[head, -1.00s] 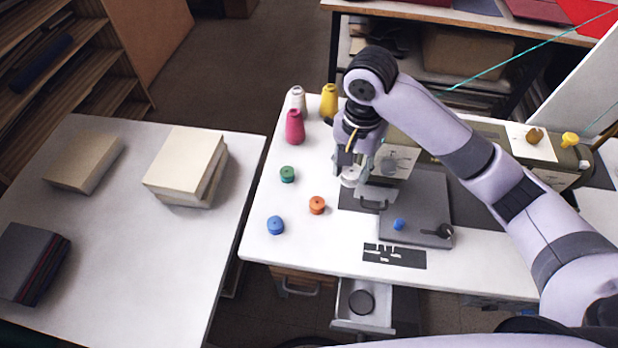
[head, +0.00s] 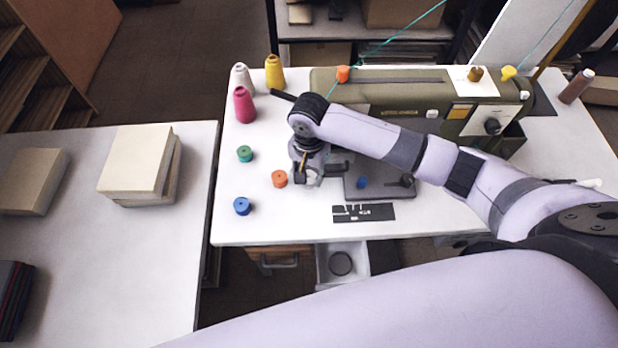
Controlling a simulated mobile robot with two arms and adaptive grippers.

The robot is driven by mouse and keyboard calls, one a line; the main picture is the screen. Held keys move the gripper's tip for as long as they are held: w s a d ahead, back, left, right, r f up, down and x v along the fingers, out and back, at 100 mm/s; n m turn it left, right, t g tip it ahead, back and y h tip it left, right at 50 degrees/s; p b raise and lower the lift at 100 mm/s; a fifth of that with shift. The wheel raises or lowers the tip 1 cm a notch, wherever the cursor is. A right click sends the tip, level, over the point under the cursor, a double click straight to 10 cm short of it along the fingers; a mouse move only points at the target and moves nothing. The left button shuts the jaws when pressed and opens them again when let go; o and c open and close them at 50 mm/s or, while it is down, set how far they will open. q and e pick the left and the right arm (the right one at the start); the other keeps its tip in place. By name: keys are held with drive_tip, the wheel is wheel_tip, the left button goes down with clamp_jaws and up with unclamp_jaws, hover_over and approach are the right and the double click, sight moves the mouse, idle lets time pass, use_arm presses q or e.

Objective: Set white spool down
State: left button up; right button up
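My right arm reaches in from the right. Its gripper (head: 308,182) points down, low over the white table, just right of the orange spool (head: 280,179). Pale parts show at its fingertips. I cannot tell whether the white spool is among them or whether the fingers are closed. No white spool shows clearly elsewhere; the white thing at the back left is a tall thread cone (head: 242,78). A green spool (head: 245,154) and a blue spool (head: 242,206) stand left of the gripper. My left gripper is not in view.
The green sewing machine (head: 400,125) stands behind my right arm. A dark grey plate (head: 385,190) lies right of the gripper, a black card (head: 363,212) in front. Pink (head: 244,105) and yellow (head: 274,73) cones stand at back left. Table space between the spools is clear.

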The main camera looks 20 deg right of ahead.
sight(309, 176)
drive_tip(key=shift+f, duration=1.45)
drive_tip(key=shift+f, duration=0.1)
drive_tip(key=o, duration=0.8)
wheel_tip(309, 176, up, 12)
